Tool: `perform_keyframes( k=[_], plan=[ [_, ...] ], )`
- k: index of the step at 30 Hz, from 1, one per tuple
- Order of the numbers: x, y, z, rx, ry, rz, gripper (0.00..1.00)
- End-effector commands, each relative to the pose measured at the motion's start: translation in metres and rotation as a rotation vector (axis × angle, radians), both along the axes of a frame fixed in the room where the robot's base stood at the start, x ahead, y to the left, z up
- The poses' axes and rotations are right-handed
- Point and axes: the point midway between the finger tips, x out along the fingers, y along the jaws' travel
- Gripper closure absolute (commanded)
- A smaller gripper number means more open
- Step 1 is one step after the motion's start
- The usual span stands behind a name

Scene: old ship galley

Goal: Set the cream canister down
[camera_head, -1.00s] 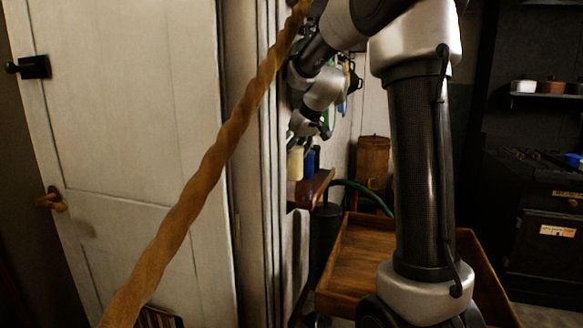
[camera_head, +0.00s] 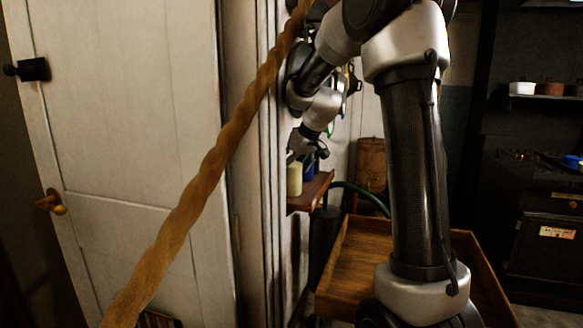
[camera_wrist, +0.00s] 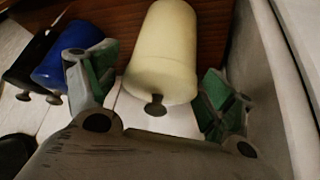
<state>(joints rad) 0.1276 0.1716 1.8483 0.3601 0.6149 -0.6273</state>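The cream canister (camera_head: 294,179) stands upright on the small wooden shelf (camera_head: 311,196), near its left end by the white door frame. My gripper (camera_head: 312,152) is just above it. In the wrist view the canister (camera_wrist: 165,50) is seen from its knobbed top, between my green-padded fingers (camera_wrist: 155,88). The fingers are spread, with a narrow gap showing on the left side; the right finger lies close to the canister's edge. The blue canister (camera_head: 309,169) is beside it, and it also shows in the wrist view (camera_wrist: 62,55), left of my left finger.
The white door frame (camera_head: 262,220) runs close to the left of the shelf; a pale wall surface (camera_wrist: 285,85) is close by my right finger. A thick rope (camera_head: 200,190) crosses the head view. A wooden tray (camera_head: 345,270) is lower down.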

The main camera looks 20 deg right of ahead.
Motion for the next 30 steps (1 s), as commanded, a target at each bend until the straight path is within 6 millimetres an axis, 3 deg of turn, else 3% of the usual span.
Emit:
perform_keyframes(
  k=[10,21,30],
  plan=[
    [-0.004,-0.002,0.011,0.000,-0.002,-0.001,0.17],
    [-0.045,-0.013,0.078,-0.001,-0.005,-0.002,0.17],
    [-0.063,-0.017,0.103,0.000,0.000,0.000,0.17]
  ],
)
